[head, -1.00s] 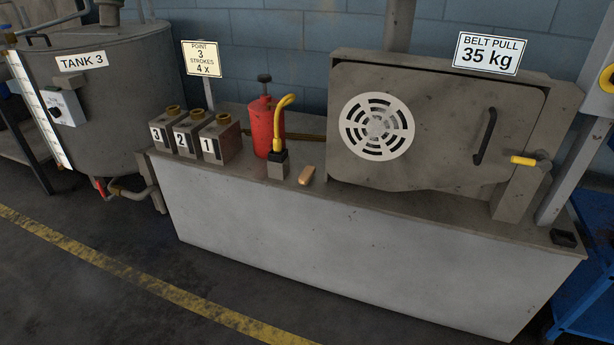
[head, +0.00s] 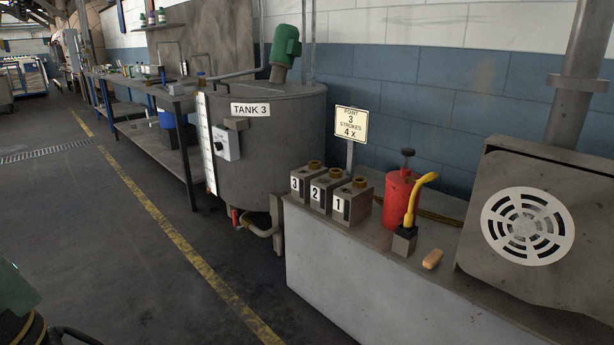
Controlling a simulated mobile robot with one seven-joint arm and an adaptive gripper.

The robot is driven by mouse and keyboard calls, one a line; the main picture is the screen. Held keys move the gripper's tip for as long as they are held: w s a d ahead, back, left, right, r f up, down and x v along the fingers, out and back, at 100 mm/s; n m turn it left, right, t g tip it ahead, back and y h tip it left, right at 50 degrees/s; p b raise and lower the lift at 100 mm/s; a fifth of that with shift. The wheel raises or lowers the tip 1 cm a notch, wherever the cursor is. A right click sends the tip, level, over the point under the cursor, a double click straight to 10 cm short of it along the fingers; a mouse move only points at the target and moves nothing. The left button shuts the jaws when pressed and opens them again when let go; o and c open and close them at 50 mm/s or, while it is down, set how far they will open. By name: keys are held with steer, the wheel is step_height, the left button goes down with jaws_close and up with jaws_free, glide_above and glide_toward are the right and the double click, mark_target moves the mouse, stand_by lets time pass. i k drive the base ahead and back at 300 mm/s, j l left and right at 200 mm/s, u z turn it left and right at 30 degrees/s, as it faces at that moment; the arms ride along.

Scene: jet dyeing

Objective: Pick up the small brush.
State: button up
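A small tan oblong piece (head: 433,259) lies on the grey bench top (head: 408,268), near its front edge. It may be the small brush, but no bristles can be made out. My gripper is not in view.
A red cylinder (head: 397,200) and three numbered blocks (head: 350,203) stand on the bench. A grey housing with a white round grille (head: 527,225) is at right. Tank 3 (head: 262,160) stands left of the bench. The floor (head: 130,270) in front is largely clear.

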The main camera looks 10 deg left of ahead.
mark_target(435, 257)
steer(key=i+j, duration=0.1)
steer(key=i, duration=0.35)
steer(key=i+j+z, duration=0.1)
steer(key=i, duration=0.4)
steer(key=i+j, duration=0.15)
steer(key=i, duration=0.3)
steer(key=i+l, duration=0.15)
steer(key=l, duration=0.2)
steer(key=i+l, duration=0.1)
steer(key=l, duration=0.2)
steer(key=z, duration=0.05)
